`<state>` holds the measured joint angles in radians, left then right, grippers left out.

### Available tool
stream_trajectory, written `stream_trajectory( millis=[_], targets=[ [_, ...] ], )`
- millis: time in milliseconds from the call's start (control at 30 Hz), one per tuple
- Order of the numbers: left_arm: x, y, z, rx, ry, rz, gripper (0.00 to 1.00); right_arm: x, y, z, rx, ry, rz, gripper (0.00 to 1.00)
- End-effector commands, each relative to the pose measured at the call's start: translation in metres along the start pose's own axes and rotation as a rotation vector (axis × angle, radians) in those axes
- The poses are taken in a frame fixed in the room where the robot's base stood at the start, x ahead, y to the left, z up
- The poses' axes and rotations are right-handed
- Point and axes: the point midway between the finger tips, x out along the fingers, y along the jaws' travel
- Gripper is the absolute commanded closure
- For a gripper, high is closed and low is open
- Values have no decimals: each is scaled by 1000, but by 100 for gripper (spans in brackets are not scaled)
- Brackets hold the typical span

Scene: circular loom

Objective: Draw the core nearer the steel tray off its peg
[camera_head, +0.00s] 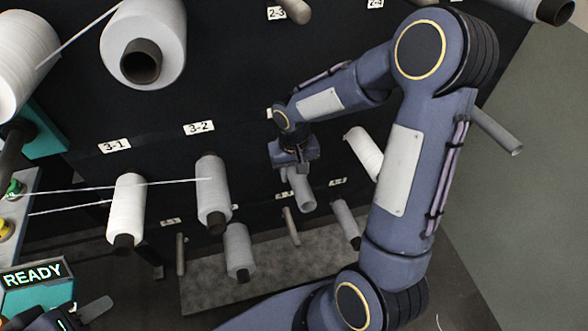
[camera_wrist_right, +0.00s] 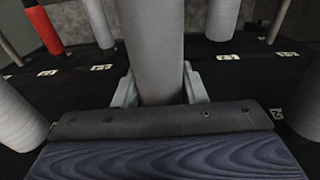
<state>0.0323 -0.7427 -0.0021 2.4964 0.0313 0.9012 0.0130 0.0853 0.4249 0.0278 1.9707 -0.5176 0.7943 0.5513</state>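A bare grey core (camera_head: 303,192) sticks out from the dark panel, right of label 3-2. My right gripper (camera_head: 296,174) is at it. In the right wrist view the core (camera_wrist_right: 152,45) runs between the two fingers (camera_wrist_right: 160,92), which lie against its sides with no clear gap. The peg inside is hidden. A second bare grey core (camera_head: 497,130) sticks out further right, beyond my right arm. My left gripper (camera_head: 92,311) is at the bottom left corner, mostly cut off, with a grey finger showing. I cannot make out a steel tray with certainty.
White yarn bobbins (camera_head: 126,208) (camera_head: 213,190) stand on the panel left of the gripped core, with threads running left. Smaller bobbins (camera_head: 238,250) and bare pegs (camera_head: 291,226) are below. A READY display (camera_head: 35,275) is at lower left. The wrist view shows a red tube (camera_wrist_right: 43,30).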

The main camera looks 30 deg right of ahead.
Motion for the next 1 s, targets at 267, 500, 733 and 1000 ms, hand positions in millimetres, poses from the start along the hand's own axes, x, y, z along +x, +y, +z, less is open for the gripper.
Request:
stream_trajectory(
  millis=[267, 500, 733, 1000],
  targets=[
    [0, 0, 0, 0, 0, 0, 61, 0, 0, 0, 0, 1, 0, 90],
    [1, 0, 0, 0, 0, 0, 61, -1, 0, 4, 0, 1, 0, 90],
    [2, -1, 1, 0, 0, 0, 61, -1, 0, 10, 0, 1, 0, 90],
    [1, 0, 0, 0, 0, 0, 61, -4, 1, 10, -1, 0, 1, 90]
  ],
)
